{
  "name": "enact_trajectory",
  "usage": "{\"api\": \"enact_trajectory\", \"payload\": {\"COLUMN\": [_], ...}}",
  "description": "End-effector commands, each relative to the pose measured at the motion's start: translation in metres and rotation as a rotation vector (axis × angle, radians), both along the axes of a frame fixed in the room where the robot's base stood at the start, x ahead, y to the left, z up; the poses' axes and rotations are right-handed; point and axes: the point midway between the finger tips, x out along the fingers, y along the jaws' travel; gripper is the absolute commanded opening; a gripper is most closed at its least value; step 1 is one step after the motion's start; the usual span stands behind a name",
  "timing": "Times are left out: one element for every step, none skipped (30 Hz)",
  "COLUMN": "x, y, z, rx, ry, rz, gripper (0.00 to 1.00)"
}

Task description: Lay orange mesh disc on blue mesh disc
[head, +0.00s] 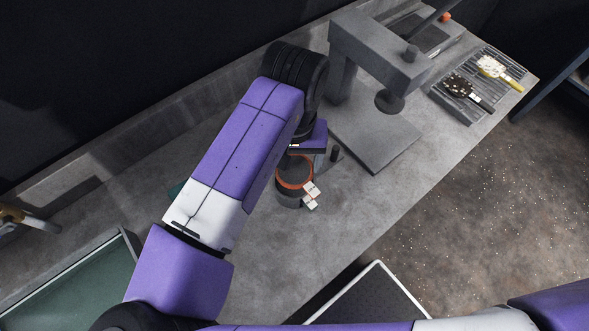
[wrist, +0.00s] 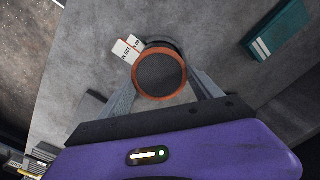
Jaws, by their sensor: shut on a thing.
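The orange mesh disc (wrist: 160,75) has an orange rim and dark mesh. In the wrist view it lies between the two fingers of my gripper (wrist: 162,82), which is shut on it. In the head view the orange disc (head: 294,170) is over a dark round body (head: 287,199), and my arm partly covers the area. I cannot tell whether they touch. A dark rim (wrist: 168,43) shows behind the orange one, slightly offset. Two white tags (wrist: 127,49) stick out side by side. No blue rim can be made out, so the blue mesh disc is hidden or not recognisable.
A grey stand (head: 375,55) with a flat plate (head: 374,138) is right of my gripper. A slatted tray (head: 447,104) with two handled items is at the far right. A teal box (wrist: 276,30) lies nearby. The front bench surface is clear.

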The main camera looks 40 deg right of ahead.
Motion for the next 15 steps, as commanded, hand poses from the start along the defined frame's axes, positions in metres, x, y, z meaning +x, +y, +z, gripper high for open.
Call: {"api": "enact_trajectory", "payload": {"x": [0.0, 0.0, 0.0, 0.0, 0.0, -0.001, -0.001, -0.001, 0.0, 0.0, -0.001, 0.0, 0.0, 0.0, 0.0], "y": [0.0, 0.0, 0.0, 0.0, 0.0, 0.0, 0.0, 0.0, 0.001, 0.0, 0.0, 0.0, 0.0, 0.0, 0.0], "z": [-0.003, -0.005, -0.007, -0.01, -0.013, -0.019, -0.023, -0.028, -0.034, -0.038, -0.041, -0.045, -0.046, -0.048, -0.049], "rx": [0.0, 0.0, 0.0, 0.0, 0.0, 0.0, 0.001, 0.0, 0.001, 0.0, 0.0, 0.0, 0.001, 0.001, 0.001], "ry": [0.001, 0.001, 0.001, 0.001, 0.001, 0.002, 0.003, 0.004, 0.003, 0.002, 0.002, 0.001, 0.001, 0.001, 0.0], "rz": [0.0, 0.001, 0.001, 0.001, 0.001, 0.0, 0.0, 0.001, 0.002, 0.002, 0.001, 0.001, 0.001, 0.001, 0.001], "gripper": [0.33, 0.33, 0.33, 0.33, 0.33, 0.33, 0.33, 0.33, 0.33, 0.33, 0.33, 0.33, 0.33, 0.33, 0.33]}}
